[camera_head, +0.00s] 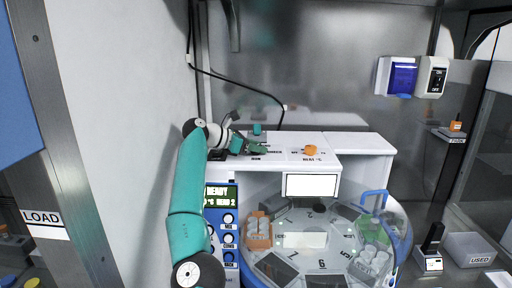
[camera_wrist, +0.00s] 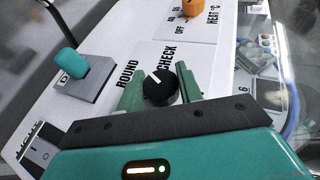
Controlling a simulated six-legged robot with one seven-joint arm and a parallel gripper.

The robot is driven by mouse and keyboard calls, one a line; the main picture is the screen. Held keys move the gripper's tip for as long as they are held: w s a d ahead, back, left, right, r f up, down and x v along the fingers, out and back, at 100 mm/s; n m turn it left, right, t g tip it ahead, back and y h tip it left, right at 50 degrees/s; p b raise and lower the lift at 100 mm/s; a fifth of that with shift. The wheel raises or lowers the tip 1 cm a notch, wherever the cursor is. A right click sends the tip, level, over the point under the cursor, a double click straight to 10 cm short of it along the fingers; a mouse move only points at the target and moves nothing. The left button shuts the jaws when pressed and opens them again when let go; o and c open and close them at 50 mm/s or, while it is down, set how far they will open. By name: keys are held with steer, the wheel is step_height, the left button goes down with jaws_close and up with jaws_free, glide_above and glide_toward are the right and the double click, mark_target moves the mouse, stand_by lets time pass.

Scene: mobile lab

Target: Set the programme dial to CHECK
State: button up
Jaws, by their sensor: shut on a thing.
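The programme dial (camera_wrist: 159,90) is a round black knob with a white pointer line, seen in the wrist view. The line points up and to the left in the picture, between the words ROUND (camera_wrist: 127,75) and CHECK (camera_wrist: 167,62). My gripper (camera_wrist: 159,77) has its two green fingers on either side of the dial and is shut on it. In the head view my gripper (camera_head: 256,147) is over the white machine top (camera_head: 283,140), and it hides the dial there.
An orange HEAT knob (camera_head: 310,150) stands to the right on the same top. A teal lever (camera_wrist: 70,62) on a grey block is to the left, with a rocker switch (camera_wrist: 38,150) near it. A display reading READY (camera_head: 220,194) is below. A clear-domed carousel (camera_head: 322,260) stands in front.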

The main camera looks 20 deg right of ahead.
steer(key=shift+d+f+m+g, duration=0.1)
steer(key=shift+f+m+g, duration=0.1)
steer(key=shift+m+g, duration=0.35)
steer(key=o, duration=1)
steer(key=shift+r, duration=0.1)
steer(key=shift+n+t, duration=0.55)
steer(key=n+t+y, duration=0.1)
steer(key=n+t, duration=0.3)
steer(key=shift+r+t, duration=0.1)
steer(key=shift+t, duration=0.3)
steer(key=n+t+y, duration=0.3)
steer(key=n+t, duration=0.1)
steer(key=shift+n, duration=0.3)
steer(key=shift+n+t+y, duration=0.7)
steer(key=shift+n+t+y, duration=1.2)
steer(key=shift+n+y, duration=0.7)
steer(key=shift+y, duration=0.1)
steer(key=shift+d+n+y, duration=0.1)
steer(key=shift+n+y, duration=2.2)
steer(key=shift+y, duration=0.3)
